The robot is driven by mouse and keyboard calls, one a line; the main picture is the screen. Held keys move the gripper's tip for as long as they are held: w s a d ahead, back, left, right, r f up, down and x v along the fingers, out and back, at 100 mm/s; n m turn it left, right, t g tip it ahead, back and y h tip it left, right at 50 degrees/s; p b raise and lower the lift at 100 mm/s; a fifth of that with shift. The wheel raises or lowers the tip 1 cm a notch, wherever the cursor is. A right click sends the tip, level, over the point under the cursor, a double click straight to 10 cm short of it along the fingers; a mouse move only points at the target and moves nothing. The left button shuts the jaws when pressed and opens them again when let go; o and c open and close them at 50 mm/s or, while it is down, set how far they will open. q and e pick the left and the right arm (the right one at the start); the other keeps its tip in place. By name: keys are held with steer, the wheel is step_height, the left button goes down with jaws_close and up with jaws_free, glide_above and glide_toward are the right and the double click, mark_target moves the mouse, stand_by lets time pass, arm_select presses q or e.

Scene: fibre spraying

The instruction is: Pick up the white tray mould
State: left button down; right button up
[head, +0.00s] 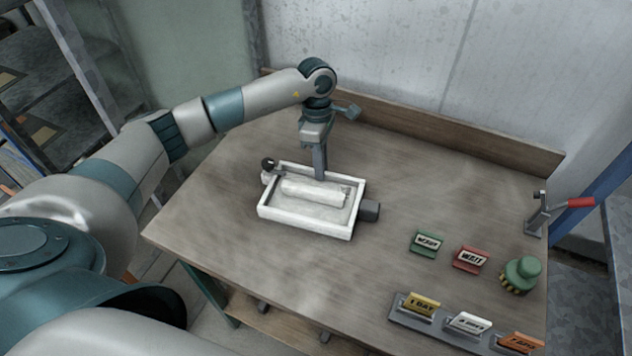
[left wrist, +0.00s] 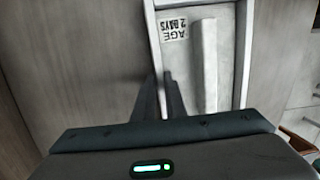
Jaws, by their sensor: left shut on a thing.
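The white tray mould (head: 304,225) is a shallow rectangular box with a raised white bar along its inside. It sits level at the middle of the wooden table; I cannot tell whether it is lifted at all. My left gripper (head: 320,174) points down at its far long wall and is shut on that wall. In the left wrist view the tray mould (left wrist: 246,60) shows with a label (left wrist: 174,28) reading "AGE 2 DAYS", and my left fingers (left wrist: 172,92) are at its wall. My right gripper is not in view.
A dark knob (head: 268,164) and a grey cylinder (head: 370,210) are beside the tray. Green (head: 427,242) and red (head: 470,259) signs, a green knobbed object (head: 522,272), a rack of tags (head: 440,328) and a red-handled clamp (head: 540,214) stand right. The table's left part is clear.

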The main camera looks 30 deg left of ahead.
arm_select(q)
steer(key=shift+w+r, duration=0.1)
steer(key=shift+r, duration=0.15)
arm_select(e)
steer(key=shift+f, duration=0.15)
arm_select(q)
steer(key=shift+r+b, duration=0.75)
steer(key=shift+r, duration=0.1)
steer(key=shift+r+b, duration=0.5)
steer(key=shift+r, duration=0.35)
arm_select(e)
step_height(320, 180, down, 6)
steer(key=b, duration=0.3)
arm_select(q)
steer(key=s+d+r+b, duration=0.1)
steer(key=s+d+r, duration=0.4)
steer(key=d, duration=0.5)
step_height(320, 180, up, 2)
steer(key=shift+d+r, duration=0.15)
steer(key=shift+d, duration=0.15)
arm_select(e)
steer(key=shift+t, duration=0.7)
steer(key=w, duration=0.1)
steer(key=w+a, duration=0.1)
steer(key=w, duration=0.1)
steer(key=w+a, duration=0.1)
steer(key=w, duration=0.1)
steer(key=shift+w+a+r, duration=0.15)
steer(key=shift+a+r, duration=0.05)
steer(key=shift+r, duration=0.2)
